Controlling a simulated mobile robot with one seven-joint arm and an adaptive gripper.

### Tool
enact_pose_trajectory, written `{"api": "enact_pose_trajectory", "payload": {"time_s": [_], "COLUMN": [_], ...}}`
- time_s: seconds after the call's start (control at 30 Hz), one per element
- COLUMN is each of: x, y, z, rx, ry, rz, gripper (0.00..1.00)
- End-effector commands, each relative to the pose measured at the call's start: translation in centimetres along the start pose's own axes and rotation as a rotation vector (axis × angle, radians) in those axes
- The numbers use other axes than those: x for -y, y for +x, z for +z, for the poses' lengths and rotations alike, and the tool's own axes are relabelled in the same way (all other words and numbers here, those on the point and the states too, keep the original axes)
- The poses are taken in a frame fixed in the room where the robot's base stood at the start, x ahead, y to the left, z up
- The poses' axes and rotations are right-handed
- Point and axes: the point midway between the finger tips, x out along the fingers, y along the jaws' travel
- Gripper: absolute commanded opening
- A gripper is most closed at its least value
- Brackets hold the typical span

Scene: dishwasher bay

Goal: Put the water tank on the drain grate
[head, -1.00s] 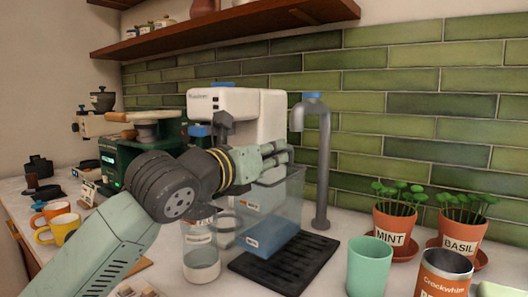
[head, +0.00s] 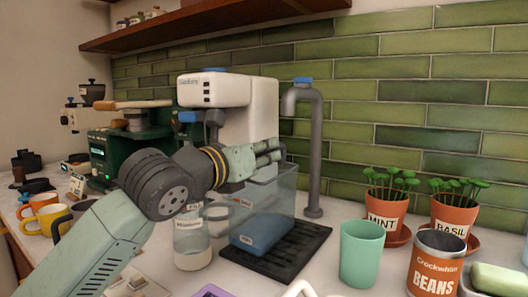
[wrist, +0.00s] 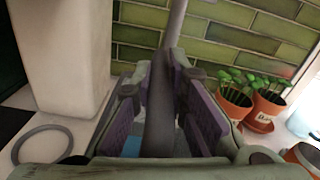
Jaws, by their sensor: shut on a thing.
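The water tank (head: 262,225) is a clear open box with blue water low inside. It looks upright over the black slatted drain grate (head: 300,252); I cannot tell whether its bottom touches the slats. My gripper (head: 270,153) is at the tank's top edge, shut on the tank. In the wrist view my gripper (wrist: 160,105) shows its purple pads on either side of a grey curved part, and a bit of blue of the tank (wrist: 132,147) shows below. The gripped spot is hard to make out.
A grey tap (head: 314,150) with a blue top rises behind the grate. A white machine (head: 255,110) stands behind my arm. A labelled jar (head: 193,245) is left of the tank. A green cup (head: 361,255), a beans can (head: 436,265) and potted herbs (head: 386,215) are to the right.

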Motion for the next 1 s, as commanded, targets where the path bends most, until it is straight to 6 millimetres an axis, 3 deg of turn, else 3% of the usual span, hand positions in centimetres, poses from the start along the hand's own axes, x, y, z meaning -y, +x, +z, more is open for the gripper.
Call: {"api": "enact_pose_trajectory", "payload": {"time_s": [1.0], "x": [1.03], "y": [-0.58], "z": [-0.01], "rx": [0.005], "ry": [0.001], "rz": [-0.002], "gripper": [0.0]}}
